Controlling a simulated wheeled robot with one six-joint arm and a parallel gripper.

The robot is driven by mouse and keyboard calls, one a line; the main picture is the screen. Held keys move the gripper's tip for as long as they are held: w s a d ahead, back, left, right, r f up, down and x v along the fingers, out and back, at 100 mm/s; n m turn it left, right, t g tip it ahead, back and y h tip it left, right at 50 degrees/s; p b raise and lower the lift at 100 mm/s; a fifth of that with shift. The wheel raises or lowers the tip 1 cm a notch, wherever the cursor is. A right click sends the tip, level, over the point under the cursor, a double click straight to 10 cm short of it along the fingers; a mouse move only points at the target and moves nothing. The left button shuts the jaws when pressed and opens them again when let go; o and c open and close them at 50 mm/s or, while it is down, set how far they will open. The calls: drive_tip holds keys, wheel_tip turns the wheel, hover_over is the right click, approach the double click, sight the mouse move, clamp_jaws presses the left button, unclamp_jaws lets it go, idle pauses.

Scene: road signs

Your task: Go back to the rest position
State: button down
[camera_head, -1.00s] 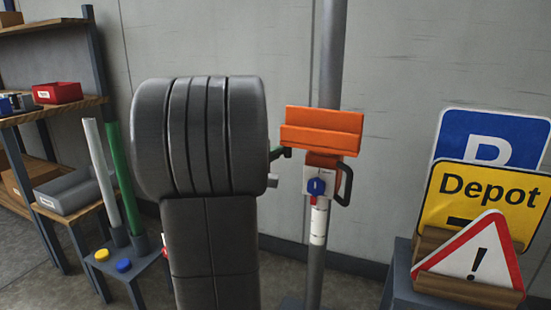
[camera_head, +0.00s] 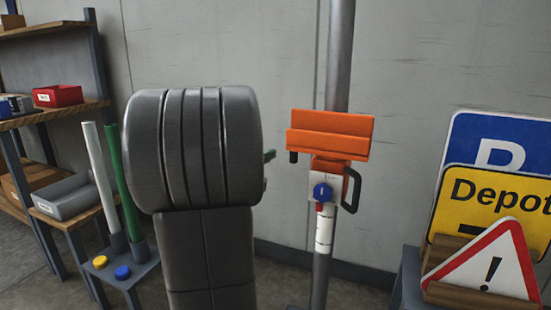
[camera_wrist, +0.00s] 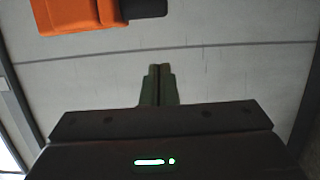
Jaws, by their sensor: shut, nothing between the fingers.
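My gripper (camera_wrist: 158,72) shows in the wrist view with its two green fingers together and nothing between them. In the head view my grey arm hides most of it; only a green fingertip (camera_head: 270,155) shows at the arm's right edge. The fingertip is left of the orange bracket (camera_head: 330,135) on the grey pole and apart from it. Part of the orange bracket also shows at the top left of the wrist view (camera_wrist: 75,14), with a dark piece beside it.
The pole carries a white box with a blue knob (camera_head: 322,193) and a dark handle (camera_head: 351,190). A rack at right holds a blue sign (camera_head: 500,130), a yellow Depot sign (camera_head: 490,205) and a warning triangle (camera_head: 489,265). Shelves and a stand with white and green tubes (camera_head: 126,185) are at left.

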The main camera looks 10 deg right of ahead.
drive_tip(key=s+d+p+v, duration=0.1)
drive_tip(key=v, duration=0.7)
drive_tip(key=shift+s+a+r, duration=0.2)
drive_tip(key=shift+s+r, duration=0.2)
drive_tip(key=shift+s, duration=0.1)
drive_tip(key=w+d, duration=0.4)
drive_tip(key=d, duration=0.4)
drive_tip(key=shift+d, duration=0.35)
drive_tip(key=shift+w+a, duration=0.1)
